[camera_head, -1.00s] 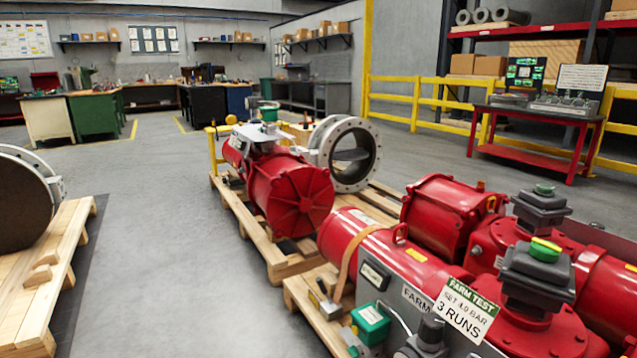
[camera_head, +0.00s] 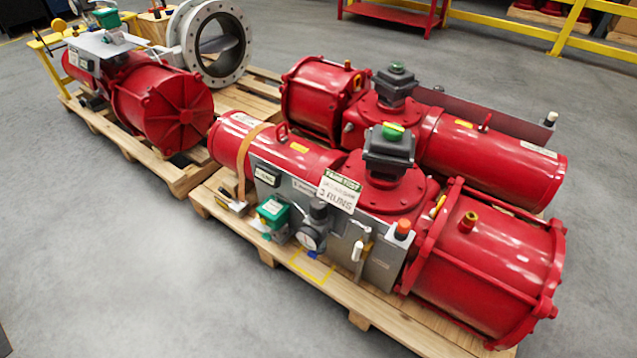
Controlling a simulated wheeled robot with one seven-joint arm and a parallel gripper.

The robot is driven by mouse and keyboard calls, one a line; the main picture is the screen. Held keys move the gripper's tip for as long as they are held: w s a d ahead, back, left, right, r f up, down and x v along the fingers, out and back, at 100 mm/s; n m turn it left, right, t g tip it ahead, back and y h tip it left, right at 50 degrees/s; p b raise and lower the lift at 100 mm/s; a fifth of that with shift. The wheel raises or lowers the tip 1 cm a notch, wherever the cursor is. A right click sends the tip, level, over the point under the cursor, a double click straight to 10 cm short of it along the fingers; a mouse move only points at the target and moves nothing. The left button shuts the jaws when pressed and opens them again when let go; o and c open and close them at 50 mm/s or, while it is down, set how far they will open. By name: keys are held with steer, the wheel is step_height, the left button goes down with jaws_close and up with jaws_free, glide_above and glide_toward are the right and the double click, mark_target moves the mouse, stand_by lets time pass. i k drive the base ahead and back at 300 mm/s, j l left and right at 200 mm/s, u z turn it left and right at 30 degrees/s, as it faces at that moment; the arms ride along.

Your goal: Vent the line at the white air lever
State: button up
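A small white lever (camera_head: 357,250) hangs on the front grey panel (camera_head: 378,272) of the nearest red actuator (camera_head: 500,262). It points down and looks like the white air lever. A round pressure gauge (camera_head: 308,239) and a green box (camera_head: 272,211) sit to its left on the same panel. An orange-topped fitting (camera_head: 403,229) is to its right. A white and green tag (camera_head: 338,191) reading FARM TEST stands above the panel. The gauge reading is too small to tell. My gripper is not in view.
The actuator rests on a wooden pallet (camera_head: 372,312). A second red actuator (camera_head: 490,165) lies behind it. Another (camera_head: 165,105) with a large flanged valve (camera_head: 215,45) is at upper left. The grey floor (camera_head: 130,270) in front and left is clear. Yellow railing (camera_head: 500,25) runs behind.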

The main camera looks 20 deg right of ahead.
mark_target(356, 257)
steer(key=i+j+u, duration=0.15)
steer(key=i+j, duration=0.2)
steer(key=i+j+u, duration=0.1)
steer(key=i+j, duration=0.25)
steer(key=i, duration=0.15)
